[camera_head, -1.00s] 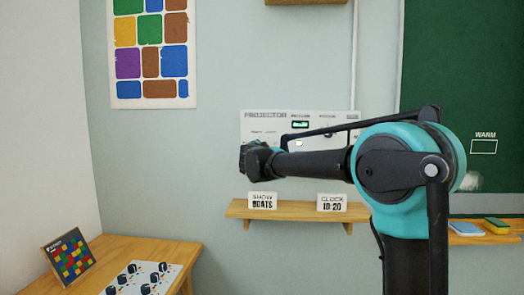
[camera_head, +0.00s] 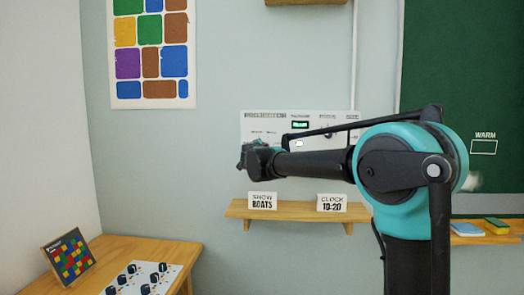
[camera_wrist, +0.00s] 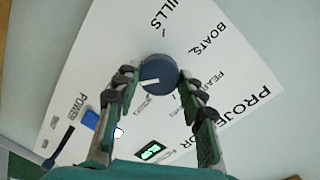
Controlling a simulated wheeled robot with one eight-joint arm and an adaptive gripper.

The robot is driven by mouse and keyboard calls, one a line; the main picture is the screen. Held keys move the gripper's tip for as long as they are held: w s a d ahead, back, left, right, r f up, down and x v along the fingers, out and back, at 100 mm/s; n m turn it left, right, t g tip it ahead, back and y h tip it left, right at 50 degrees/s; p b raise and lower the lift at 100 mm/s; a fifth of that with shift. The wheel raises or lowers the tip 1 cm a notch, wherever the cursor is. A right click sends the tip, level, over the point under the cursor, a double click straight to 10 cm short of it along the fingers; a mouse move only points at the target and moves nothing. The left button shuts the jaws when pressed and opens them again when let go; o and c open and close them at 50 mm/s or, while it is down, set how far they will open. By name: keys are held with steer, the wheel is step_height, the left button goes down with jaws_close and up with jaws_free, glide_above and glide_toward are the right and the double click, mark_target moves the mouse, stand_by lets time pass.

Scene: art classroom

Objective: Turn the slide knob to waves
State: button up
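The slide knob (camera_wrist: 159,74) is a dark blue-grey round dial with a white mark on its left half, in the wrist view. My gripper (camera_wrist: 158,76) has one finger on each side of the knob, and both fingertips appear to touch its rim. The projector panel (camera_wrist: 100,62) is white and tilted in this view. "HILLS" is above the knob, "BOATS" at upper right and "PEARS", partly covered, at right. In the head view my gripper (camera_head: 246,158) is in front of the panel (camera_head: 262,120).
A blue square (camera_wrist: 89,119) and a lit green display (camera_wrist: 151,151) are on the panel. A table (camera_head: 95,262) with a knob board (camera_head: 142,279) stands at lower left.

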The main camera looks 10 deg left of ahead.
steer(key=o, duration=0.4)
steer(key=shift+o, duration=0.2)
steer(key=shift+s, duration=0.1)
steer(key=s, duration=1.1)
steer(key=shift+s+a+r, duration=0.15)
steer(key=shift+s+r, duration=0.25)
steer(key=shift+r, duration=0.05)
